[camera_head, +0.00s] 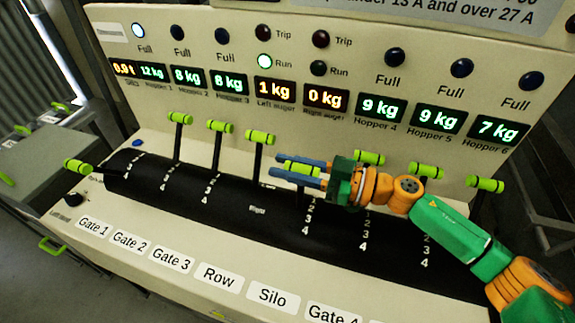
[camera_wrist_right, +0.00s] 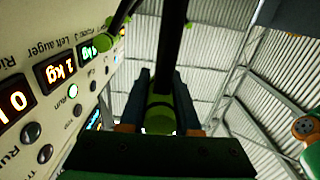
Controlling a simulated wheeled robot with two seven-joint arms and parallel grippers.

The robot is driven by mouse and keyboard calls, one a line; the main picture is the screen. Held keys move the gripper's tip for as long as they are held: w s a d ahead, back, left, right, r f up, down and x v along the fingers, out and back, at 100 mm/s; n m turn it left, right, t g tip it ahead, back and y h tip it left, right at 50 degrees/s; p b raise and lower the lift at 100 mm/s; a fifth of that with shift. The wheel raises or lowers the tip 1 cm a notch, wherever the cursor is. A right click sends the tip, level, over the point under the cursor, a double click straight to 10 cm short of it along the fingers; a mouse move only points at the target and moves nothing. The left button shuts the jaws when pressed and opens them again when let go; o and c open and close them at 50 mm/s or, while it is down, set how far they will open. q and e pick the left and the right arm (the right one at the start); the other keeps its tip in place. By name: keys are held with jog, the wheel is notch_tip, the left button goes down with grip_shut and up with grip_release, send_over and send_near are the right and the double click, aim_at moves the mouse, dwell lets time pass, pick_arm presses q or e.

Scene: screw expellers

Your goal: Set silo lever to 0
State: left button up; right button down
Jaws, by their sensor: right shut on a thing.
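My right gripper (camera_head: 270,167) reaches in from the right over the panel. Its two blue fingers are shut around the green grip of a black lever (camera_head: 302,166), which I take to be the silo lever; its stem is mostly hidden behind the fingers. In the right wrist view the fingers (camera_wrist_right: 162,85) flank a dark lever with a green grip (camera_wrist_right: 160,117). A number scale reading 2, 3, 4 (camera_head: 305,231) is on the black drum below the gripper. The silo label (camera_head: 273,296) is on the front ledge. My left gripper is out of view.
Other green-gripped levers stand close by, such as one to the left (camera_head: 260,137) and one to the right (camera_head: 369,157). Weight displays (camera_head: 275,91) and lamps fill the panel behind. A separate lever (camera_head: 78,165) leans out at the far left.

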jog(key=shift+w+d, duration=0.1)
jog(key=shift+w, duration=0.25)
jog(key=w+m, duration=0.2)
jog(key=w+d, duration=0.1)
jog(key=shift+w+d+f+m, duration=0.1)
jog(key=shift+w+f+m, duration=0.2)
jog(key=shift+w+m, duration=0.1)
jog(key=c, duration=0.6)
grip_release()
jog(key=b+v, duration=0.1)
jog(key=v, duration=0.6)
jog(key=shift+b, duration=0.4)
